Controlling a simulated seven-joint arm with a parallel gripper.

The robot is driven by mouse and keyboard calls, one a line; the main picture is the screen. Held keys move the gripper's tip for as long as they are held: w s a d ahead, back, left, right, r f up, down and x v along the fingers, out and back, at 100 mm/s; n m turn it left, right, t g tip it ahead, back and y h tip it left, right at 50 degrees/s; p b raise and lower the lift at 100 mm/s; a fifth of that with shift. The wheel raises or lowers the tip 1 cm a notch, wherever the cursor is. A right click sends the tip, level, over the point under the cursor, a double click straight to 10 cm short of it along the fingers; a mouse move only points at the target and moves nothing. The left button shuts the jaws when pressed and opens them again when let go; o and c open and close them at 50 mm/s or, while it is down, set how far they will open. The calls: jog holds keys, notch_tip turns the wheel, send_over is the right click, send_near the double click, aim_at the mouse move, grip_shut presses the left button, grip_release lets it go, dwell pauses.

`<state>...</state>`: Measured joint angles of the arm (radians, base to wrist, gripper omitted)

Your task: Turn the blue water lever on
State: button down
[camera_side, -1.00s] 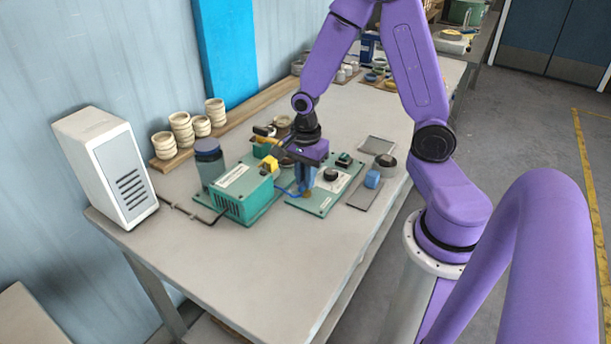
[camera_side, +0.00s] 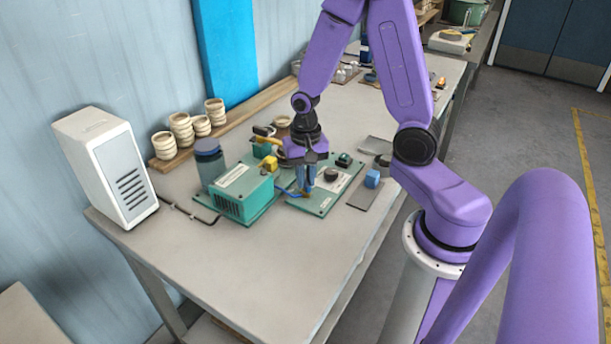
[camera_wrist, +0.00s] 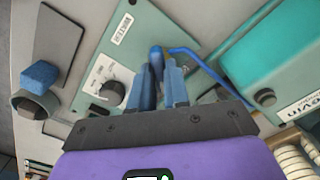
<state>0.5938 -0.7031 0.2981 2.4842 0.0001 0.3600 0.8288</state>
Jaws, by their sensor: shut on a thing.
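The blue water lever (camera_wrist: 156,52) shows in the wrist view as a small blue handle on the green panel (camera_wrist: 150,28). My gripper (camera_wrist: 160,72) is shut on it, with one blue-grey finger on each side. In the side view my gripper (camera_side: 305,186) points down at the front left part of the panel (camera_side: 322,208). There the fingers hide most of the lever. A thin blue hose (camera_wrist: 196,56) runs from beside the lever toward the teal box.
The teal box (camera_side: 240,194) stands left of the panel, with a blue-lidded jar (camera_side: 208,168) behind it. A dark dial (camera_wrist: 112,93) is on the panel. A blue block (camera_side: 372,178) sits on a grey plate to the right. The front of the table is clear.

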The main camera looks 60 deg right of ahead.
aim_at(306, 180)
jog(key=n, duration=0.4)
jog(key=shift+n, duration=2.1)
jog(key=c, duration=1.1)
grip_release()
jog(key=shift+r, duration=0.15)
notch_tip(306, 180, up, 17)
jog(key=shift+r, duration=0.1)
